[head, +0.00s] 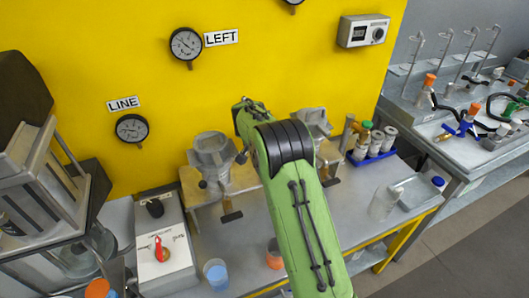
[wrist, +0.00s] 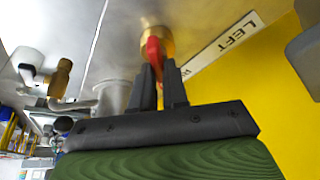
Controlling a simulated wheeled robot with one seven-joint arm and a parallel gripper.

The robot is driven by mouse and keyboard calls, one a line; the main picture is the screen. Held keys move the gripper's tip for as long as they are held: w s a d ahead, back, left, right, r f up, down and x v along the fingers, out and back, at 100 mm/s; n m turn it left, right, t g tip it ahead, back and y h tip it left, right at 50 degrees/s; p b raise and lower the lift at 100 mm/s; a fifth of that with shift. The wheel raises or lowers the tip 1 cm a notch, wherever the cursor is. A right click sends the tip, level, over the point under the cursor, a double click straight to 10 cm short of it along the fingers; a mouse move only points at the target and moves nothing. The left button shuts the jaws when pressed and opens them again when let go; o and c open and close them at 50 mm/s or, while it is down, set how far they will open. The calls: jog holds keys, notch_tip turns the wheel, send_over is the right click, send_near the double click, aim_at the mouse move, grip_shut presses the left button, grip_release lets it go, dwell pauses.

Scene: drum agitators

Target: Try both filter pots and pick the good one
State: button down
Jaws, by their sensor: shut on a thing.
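Two grey metal filter pots show in the head view: the left pot (head: 212,155) on a tan stand below the yellow panel, and the right pot (head: 314,122), partly hidden behind my green arm. In the wrist view my gripper (wrist: 160,84) is shut on a red handle (wrist: 154,50) in front of a brass fitting (wrist: 157,40). The arm hides the gripper and this handle in the head view. The gauge marked LEFT (head: 186,44) and the gauge marked LINE (head: 131,128) are on the panel. The LEFT label (wrist: 228,43) also shows in the wrist view.
Blue (head: 216,275) and orange (head: 274,254) cups are near the front. A blue tray (head: 370,158) of jars and a clear container (head: 384,203) stand right of the arm.

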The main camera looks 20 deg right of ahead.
jog(key=c, duration=1.1)
grip_release()
jog(key=shift+c, duration=0.2)
jog(key=shift+r, duration=0.1)
jog(key=p+v, duration=0.1)
jog(key=v, duration=1.4)
jog(key=shift+s+r+p, duration=0.2)
jog(key=shift+r+p, duration=0.05)
jog(key=shift+p, duration=0.15)
jog(key=shift+a, duration=0.1)
